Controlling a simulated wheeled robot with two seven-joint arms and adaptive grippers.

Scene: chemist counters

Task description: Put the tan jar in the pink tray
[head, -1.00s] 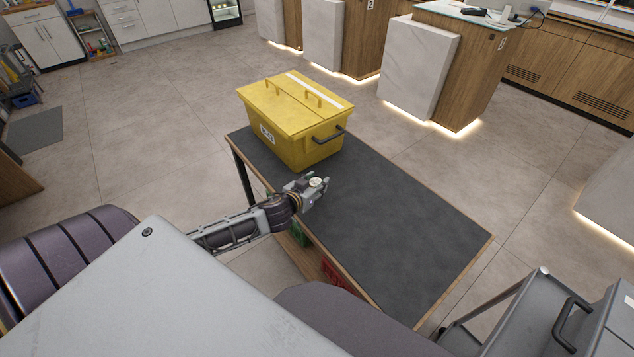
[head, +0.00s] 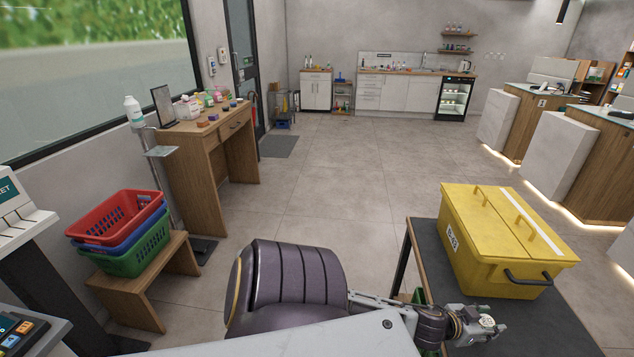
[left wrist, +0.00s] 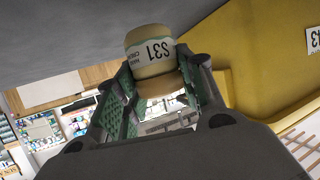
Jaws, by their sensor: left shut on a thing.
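The tan jar (left wrist: 150,62) has a white label reading S31 and sits between the fingers of my left gripper in the left wrist view. My left gripper (head: 487,325) is shut on it. In the head view, gripper and jar are over the dark table, in front of the yellow box; the jar's pale lid (head: 487,321) shows. I cannot make out a pink tray for certain in either view. My right gripper is not in view.
The yellow lidded box (head: 490,250) stands on the dark-topped table (head: 550,318). At left, red, blue and green baskets (head: 135,262) are stacked on a low wooden bench (head: 182,262). A wooden desk (head: 185,150) beyond carries small items. The floor (head: 320,180) between is clear.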

